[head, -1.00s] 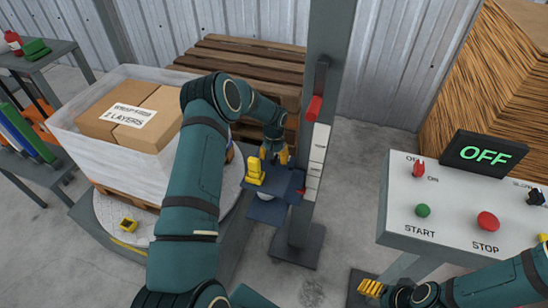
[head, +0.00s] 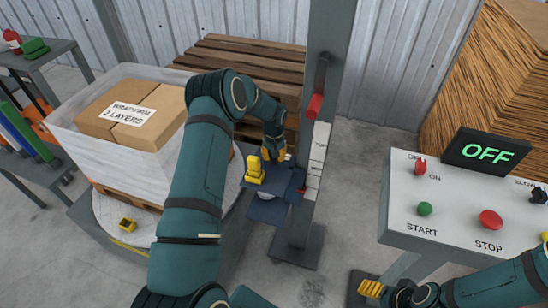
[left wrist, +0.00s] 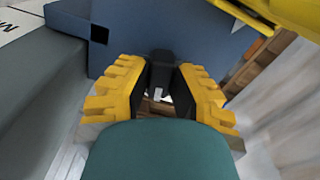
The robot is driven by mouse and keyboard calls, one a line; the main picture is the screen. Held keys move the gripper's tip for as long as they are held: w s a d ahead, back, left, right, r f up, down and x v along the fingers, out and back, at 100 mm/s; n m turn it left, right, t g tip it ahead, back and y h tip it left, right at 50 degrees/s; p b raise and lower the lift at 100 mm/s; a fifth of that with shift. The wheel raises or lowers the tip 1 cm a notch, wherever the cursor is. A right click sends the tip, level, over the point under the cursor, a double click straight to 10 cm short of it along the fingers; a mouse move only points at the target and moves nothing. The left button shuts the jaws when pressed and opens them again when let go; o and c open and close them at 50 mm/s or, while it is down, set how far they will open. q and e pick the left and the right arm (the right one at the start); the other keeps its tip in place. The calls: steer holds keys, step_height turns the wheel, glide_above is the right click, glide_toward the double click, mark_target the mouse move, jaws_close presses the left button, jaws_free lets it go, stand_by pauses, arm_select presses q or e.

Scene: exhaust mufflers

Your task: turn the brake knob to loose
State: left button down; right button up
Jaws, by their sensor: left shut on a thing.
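The brake knob (left wrist: 161,72) is a dark block with a small white mark, seen in the left wrist view between the yellow fingers. My left gripper (left wrist: 158,88) is shut on it, one finger on each side. In the head view my left gripper (head: 274,155) points down at the blue carriage (head: 268,210) beside the grey mast; its own hand hides the knob there. My right gripper (head: 372,288) is low at the bottom right, its yellow fingers partly visible and apart from the carriage; I cannot tell their opening.
A wrapped load of boxes (head: 135,115) is at left. A control panel (head: 455,205) reading OFF is at right.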

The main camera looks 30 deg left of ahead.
arm_select(q)
steer(key=n+b, duration=0.1)
steer(key=n, duration=0.2)
steer(key=shift+f, duration=0.15)
steer(key=shift+s+n, duration=0.1)
steer(key=shift+n, duration=1.6)
steer(key=c, duration=0.8)
jaws_free()
steer(key=shift+r, duration=0.2)
steer(key=shift+r, duration=0.3)
step_height(320, 180, up, 11)
steer(key=shift+r, duration=0.1)
